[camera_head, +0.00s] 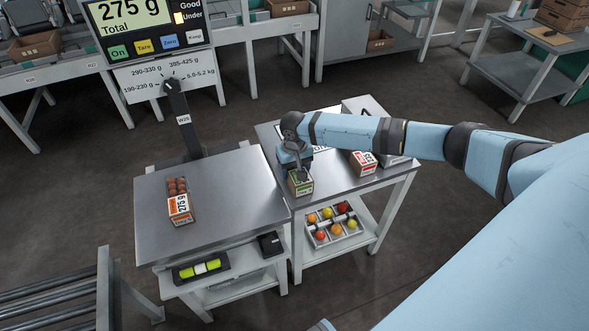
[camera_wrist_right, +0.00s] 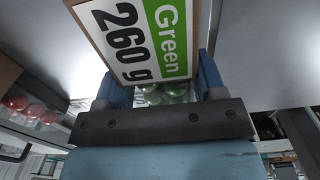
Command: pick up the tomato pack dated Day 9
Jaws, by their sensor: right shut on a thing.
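My right gripper (camera_head: 299,173) is at the front left of the right-hand steel table, pointing down. It is shut on a small pack with a green label (camera_head: 300,187). In the right wrist view the pack's label (camera_wrist_right: 135,38) reads "Green 260 g", and green tomatoes (camera_wrist_right: 165,95) show between the fingers. I cannot tell if this pack touches the table. A pack with a red label (camera_head: 363,162) stands to its right. A pack of red tomatoes with an orange label (camera_head: 179,206), marked 275 g, lies on the left-hand table. No date is readable. My left gripper is out of view.
The left-hand steel table (camera_head: 220,190) is mostly bare. A scale display (camera_head: 145,25) reading 275 g stands behind it. A tray of colored tomatoes (camera_head: 336,232) sits on the right-hand table's lower shelf. A roller conveyor (camera_head: 50,290) is at the lower left.

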